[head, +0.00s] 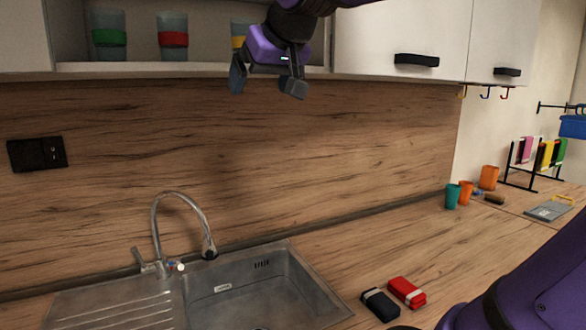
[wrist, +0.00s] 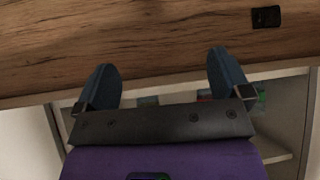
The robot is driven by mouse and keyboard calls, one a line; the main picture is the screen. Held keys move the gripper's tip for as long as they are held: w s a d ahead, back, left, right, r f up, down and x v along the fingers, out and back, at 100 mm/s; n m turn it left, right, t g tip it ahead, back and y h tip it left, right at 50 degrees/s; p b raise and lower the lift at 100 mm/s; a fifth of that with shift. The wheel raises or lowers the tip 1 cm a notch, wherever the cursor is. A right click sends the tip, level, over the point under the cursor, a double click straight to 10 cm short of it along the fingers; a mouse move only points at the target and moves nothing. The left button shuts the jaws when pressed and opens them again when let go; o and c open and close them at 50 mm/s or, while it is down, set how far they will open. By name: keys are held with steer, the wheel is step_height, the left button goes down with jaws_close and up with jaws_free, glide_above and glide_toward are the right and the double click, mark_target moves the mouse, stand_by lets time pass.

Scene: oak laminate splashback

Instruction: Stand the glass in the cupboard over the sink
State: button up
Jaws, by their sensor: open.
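The open cupboard (head: 150,68) is above the sink (head: 255,290) in the head view. Three glasses stand on its shelf: one with a green band (head: 110,37), one with a red band (head: 173,39) and one with a yellow band (head: 238,42). The yellow-banded glass is partly hidden by my arm. My gripper (head: 266,88) is open, fingers pointing down, in front of the cupboard's lower edge at its right side. In the wrist view my gripper (wrist: 162,65) has nothing between its fingers. The cupboard (wrist: 290,120) and bits of the glasses show behind it.
Closed white doors with black handles (head: 416,60) are to the right. A faucet (head: 180,200) rises by the sink. A red packet (head: 407,292) and a dark one (head: 380,304) lie on the counter. Cups (head: 452,196) and a rack (head: 535,160) stand at the far right.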

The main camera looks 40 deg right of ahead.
steer(key=s+a+f+g, duration=0.2)
steer(key=s+f, duration=0.5)
steer(key=f, duration=0.3)
steer(key=s+a+f+n+g+y, duration=0.1)
steer(key=s+a+f+g, duration=0.1)
steer(key=s+f, duration=0.5)
step_height(320, 180, down, 3)
steer(key=shift+a+r, duration=0.1)
steer(key=shift+a, duration=0.55)
steer(key=shift+w, duration=0.1)
